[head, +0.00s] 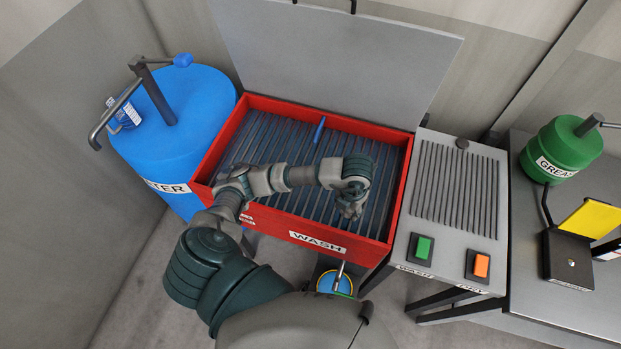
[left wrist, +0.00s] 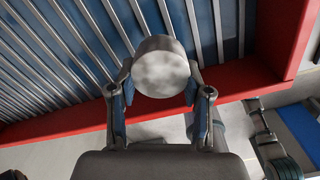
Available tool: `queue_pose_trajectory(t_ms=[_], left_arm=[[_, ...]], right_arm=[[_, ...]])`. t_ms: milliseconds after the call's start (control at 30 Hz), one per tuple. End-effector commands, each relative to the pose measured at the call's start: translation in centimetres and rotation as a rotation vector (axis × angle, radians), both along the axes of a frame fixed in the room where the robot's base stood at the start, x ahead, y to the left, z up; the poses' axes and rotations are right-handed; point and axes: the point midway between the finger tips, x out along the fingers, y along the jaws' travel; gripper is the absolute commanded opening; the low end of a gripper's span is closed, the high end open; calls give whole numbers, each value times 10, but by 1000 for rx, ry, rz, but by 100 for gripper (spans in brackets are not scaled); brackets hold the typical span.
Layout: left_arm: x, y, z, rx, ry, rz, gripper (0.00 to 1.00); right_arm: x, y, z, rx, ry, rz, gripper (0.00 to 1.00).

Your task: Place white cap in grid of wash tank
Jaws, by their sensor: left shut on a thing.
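My left gripper (head: 350,205) reaches over the red wash tank (head: 345,246), near its front right part. In the left wrist view the gripper (left wrist: 160,88) is shut on a round, whitish cap (left wrist: 160,65), with one finger on each side of it. The cap appears above the metal bars of the grid (left wrist: 75,60), close to the tank's red front rim (left wrist: 75,125). I cannot tell whether the cap touches the bars. In the head view the cap cannot be made out at the gripper.
A blue water barrel (head: 195,110) stands left of the tank, and the tank's grey lid (head: 340,55) is raised behind. A small blue object (head: 319,130) lies on the grid's back part. A ribbed panel with green (head: 423,248) and orange (head: 481,265) buttons stands right.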

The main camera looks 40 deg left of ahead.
Motion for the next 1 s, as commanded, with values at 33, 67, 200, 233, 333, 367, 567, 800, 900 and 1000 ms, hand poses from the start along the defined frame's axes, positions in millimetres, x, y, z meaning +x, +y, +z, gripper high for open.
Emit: queue_pose_trajectory(t_ms=[33, 67, 200, 233, 333, 367, 567, 800, 900, 1000], left_arm=[[4, 14, 0, 6, 2, 7, 26], [7, 23, -1, 6, 3, 9, 26], [21, 64, -4, 5, 3, 8, 26], [24, 72, -5, 5, 2, 7, 26], [33, 97, -8, 4, 2, 5, 26], [36, 104, -8, 4, 3, 6, 26], [47, 131, -12, 3, 2, 0, 26], [47, 132, -31, 3, 5, -2, 26], [47, 133, -45, 3, 4, -2, 26], [48, 135, -48, 2, -1, -2, 26]], right_arm=[[0, -3, 3, -3, -1, 0, 0], [1, -4, 4, -5, -1, 0, 0], [1, -10, 9, -13, -2, -1, 0], [1, -11, 10, -14, -2, -1, 0], [2, -12, 14, -14, -2, -1, 0], [2, -12, 14, -14, -2, -1, 0], [1, -4, 17, -5, -2, -2, 0], [1, 6, 21, 7, -2, -3, 0], [1, 4, 22, 5, -2, -2, 0], [1, 0, 22, -1, -1, -1, 0]])
